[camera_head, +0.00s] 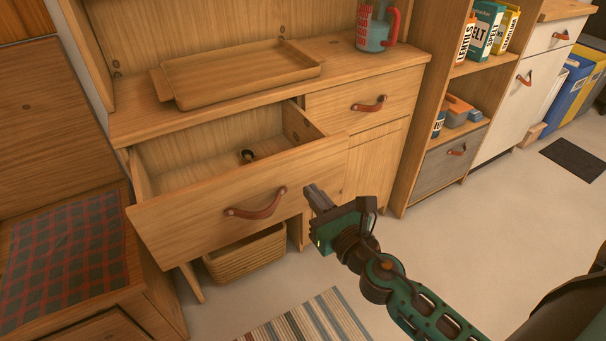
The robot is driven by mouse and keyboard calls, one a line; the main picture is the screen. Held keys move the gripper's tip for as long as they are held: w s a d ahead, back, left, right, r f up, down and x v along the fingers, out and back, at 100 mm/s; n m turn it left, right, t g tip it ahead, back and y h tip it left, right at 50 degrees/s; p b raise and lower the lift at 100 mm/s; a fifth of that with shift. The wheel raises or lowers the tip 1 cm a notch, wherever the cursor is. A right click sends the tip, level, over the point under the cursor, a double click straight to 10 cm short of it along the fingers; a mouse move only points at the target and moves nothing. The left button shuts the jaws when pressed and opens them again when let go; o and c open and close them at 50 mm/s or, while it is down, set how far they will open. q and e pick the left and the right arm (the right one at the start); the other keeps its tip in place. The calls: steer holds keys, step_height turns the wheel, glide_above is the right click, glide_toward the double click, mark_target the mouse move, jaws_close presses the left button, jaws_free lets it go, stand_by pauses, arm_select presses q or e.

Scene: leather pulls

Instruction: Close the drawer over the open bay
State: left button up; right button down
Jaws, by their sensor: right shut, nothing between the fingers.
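A wooden drawer (190,215) with a brown leather pull (256,206) stands well open in the wooden cabinet. Below it is an open bay with a wicker basket (246,257) in it. A small dark object (247,155) lies inside the drawer toward the back. My right gripper (312,192) is shut and empty. In the picture it is just right of the leather pull, near the drawer front's right end; I cannot tell whether it touches the front. My left gripper is out of view.
A wooden tray (240,76) and a mug with a red handle (376,28) stand on the cabinet top. A shut drawer (335,102) is at right. A plaid-covered bench (75,250) is at left. A striped rug (310,320) lies on the floor. Open floor is at right.

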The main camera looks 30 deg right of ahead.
mark_target(295, 172)
steer(key=w, duration=0.3)
steer(key=shift+w+a, duration=0.1)
steer(key=shift+w, duration=0.25)
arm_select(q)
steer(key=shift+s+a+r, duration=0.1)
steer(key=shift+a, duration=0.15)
arm_select(e)
steer(key=shift+w, duration=0.55)
